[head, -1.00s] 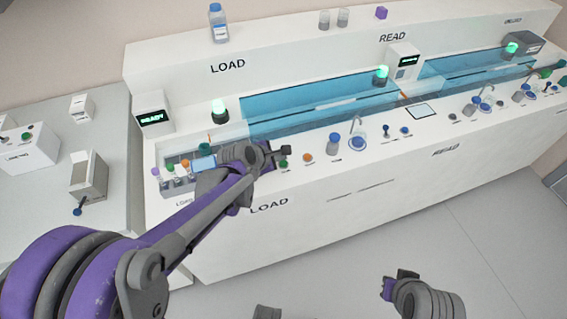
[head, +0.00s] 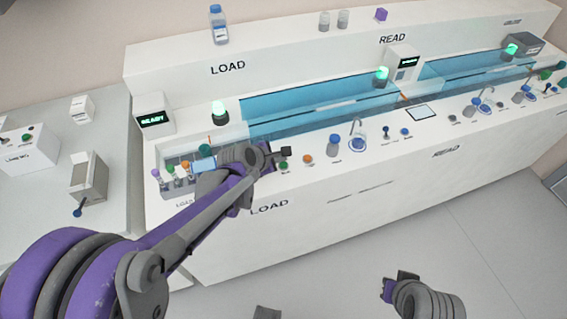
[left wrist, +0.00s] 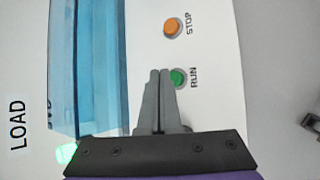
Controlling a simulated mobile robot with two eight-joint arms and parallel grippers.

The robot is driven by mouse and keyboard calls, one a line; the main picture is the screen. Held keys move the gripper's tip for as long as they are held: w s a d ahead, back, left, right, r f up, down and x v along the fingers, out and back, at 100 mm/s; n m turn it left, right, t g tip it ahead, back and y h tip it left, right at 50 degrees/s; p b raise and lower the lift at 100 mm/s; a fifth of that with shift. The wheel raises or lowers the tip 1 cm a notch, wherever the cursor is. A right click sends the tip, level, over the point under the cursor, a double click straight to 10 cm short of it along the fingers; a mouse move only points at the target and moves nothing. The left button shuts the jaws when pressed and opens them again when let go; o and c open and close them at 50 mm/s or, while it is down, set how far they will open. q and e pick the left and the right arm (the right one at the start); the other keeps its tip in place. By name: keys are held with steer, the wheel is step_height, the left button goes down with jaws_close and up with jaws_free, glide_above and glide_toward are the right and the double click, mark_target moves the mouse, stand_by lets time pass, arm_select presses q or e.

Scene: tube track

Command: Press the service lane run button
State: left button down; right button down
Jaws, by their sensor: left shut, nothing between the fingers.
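A green RUN button (head: 284,166) sits on the front ledge of the white LOAD bench, beside an orange STOP button (head: 308,159). In the left wrist view the green RUN button (left wrist: 178,77) and orange STOP button (left wrist: 174,26) carry printed labels. My left gripper (head: 286,152) is shut and empty, its tips close beside the green button. In the left wrist view the closed fingers (left wrist: 160,74) partly overlap the button's edge; contact cannot be told. My right gripper (head: 395,285) is low in front of the bench, away from the buttons; its jaws are unclear.
A tube rack (head: 178,178) stands left of my left gripper. A side table at left holds a white box with another green button (head: 28,136).

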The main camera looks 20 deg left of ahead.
arm_select(q)
steer(key=shift+f, duration=0.15)
stand_by(0.7)
steer(key=shift+f+b, duration=0.3)
steer(key=shift+b, duration=0.05)
